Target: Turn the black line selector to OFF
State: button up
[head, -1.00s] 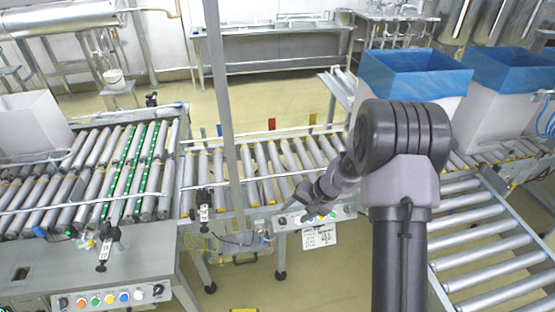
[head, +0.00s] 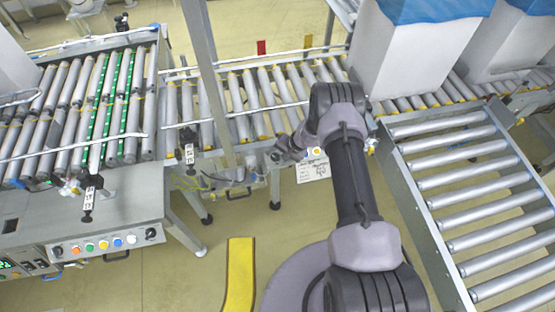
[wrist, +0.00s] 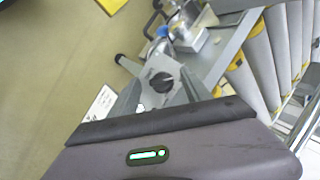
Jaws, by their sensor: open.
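A black selector knob (wrist: 162,82) shows in the wrist view on a grey panel face, just beyond my gripper's body. Its position marks are too small to read. My gripper (wrist: 160,88) is open, with the knob seen between its grey fingers; I cannot tell whether they touch it. In the head view my gripper (head: 284,152) is at the left end of a small control panel below the middle conveyor. My arm and gripper hide most of that panel; a yellow-lit button (head: 316,151) shows at its right.
A white label (head: 313,172) hangs below the panel. Another control box (head: 105,244) with coloured buttons and black knobs stands at lower left. A grey post (head: 208,80) rises left of my gripper. Roller conveyors (head: 470,200) and white bins (head: 415,55) lie to the right.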

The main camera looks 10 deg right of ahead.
jog(key=shift+w+a+f, duration=0.2)
jog(key=shift+f, duration=0.25)
jog(key=shift+c, duration=0.5)
grip_shut()
jog(key=shift+f+b, duration=0.1)
jog(key=shift+b, duration=0.2)
jog(key=m+b, duration=0.1)
jog(key=m+t+y+b, duration=0.1)
jog(key=m+b, duration=0.1)
jog(key=shift+s+d+f+y, duration=0.1)
jog(key=shift+f+y, duration=0.05)
jog(key=shift+y, duration=0.15)
jog(key=shift+m+t+y+b, duration=0.5)
jog(key=shift+m+t+b, duration=0.95)
jog(key=shift+m, duration=1.05)
